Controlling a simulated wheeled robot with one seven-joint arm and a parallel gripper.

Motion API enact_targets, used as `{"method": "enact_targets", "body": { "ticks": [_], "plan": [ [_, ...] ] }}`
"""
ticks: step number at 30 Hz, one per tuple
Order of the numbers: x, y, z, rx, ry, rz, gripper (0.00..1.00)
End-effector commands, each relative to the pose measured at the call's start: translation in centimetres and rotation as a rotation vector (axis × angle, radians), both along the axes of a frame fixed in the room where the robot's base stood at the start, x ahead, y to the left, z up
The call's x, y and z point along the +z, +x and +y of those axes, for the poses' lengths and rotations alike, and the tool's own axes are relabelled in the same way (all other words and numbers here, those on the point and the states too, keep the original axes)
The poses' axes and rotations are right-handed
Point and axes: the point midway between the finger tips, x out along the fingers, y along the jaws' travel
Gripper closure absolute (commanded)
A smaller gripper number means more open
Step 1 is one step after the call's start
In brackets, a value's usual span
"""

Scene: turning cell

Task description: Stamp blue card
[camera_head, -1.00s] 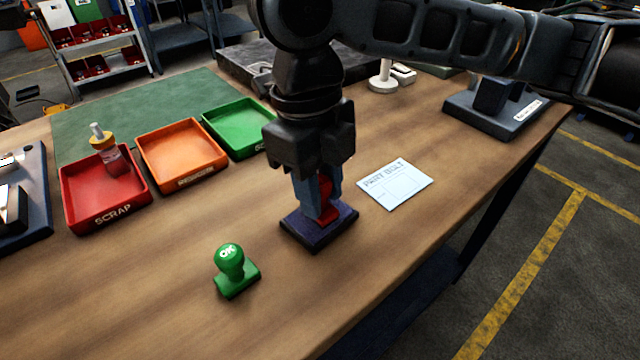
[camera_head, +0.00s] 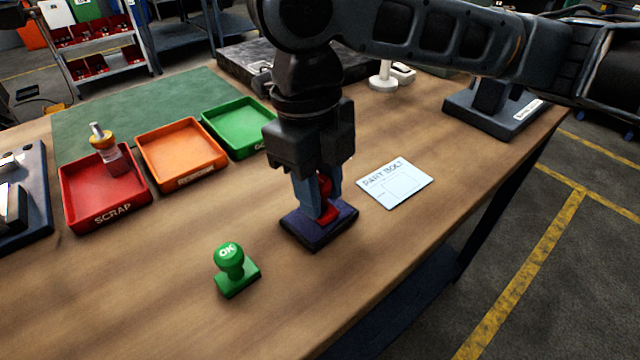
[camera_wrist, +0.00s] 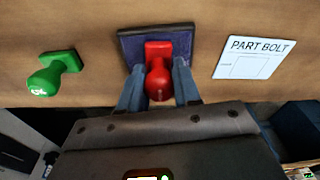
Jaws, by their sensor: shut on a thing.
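My gripper (camera_head: 318,190) points down and is shut on the red stamp (camera_head: 327,212). The red stamp rests on, or just at, the dark ink pad (camera_head: 303,226); I cannot tell if it presses on it. In the wrist view the red stamp (camera_wrist: 158,72) sits between the two blue fingers, over the purple-black pad (camera_wrist: 128,42). The pale blue card (camera_head: 396,184), printed "PART BOLT", lies flat to the right of the pad, and also shows in the wrist view (camera_wrist: 253,62). A green stamp (camera_head: 234,268) marked "OK" stands on the table, left of the pad and nearer.
Red (camera_head: 82,222), orange (camera_head: 180,170) and green (camera_head: 233,135) trays stand at the back left; the red one, labelled SCRAP, holds a bolt-like part (camera_head: 104,146). A dark stand (camera_head: 500,119) is at the right. The wooden table (camera_head: 390,245) is clear around the card.

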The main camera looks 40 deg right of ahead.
Motion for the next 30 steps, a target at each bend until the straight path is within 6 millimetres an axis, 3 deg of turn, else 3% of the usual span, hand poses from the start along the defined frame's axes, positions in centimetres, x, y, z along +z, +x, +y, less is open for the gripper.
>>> {"method": "enact_targets", "body": {
  "ticks": [7, 30],
  "plan": [
    [0.3, -0.1, 0.0, 0.000, -0.001, 0.003, 0.87],
    [6.0, 0.0, 0.0, 0.000, 0.000, 0.001, 0.87]
  ]
}}
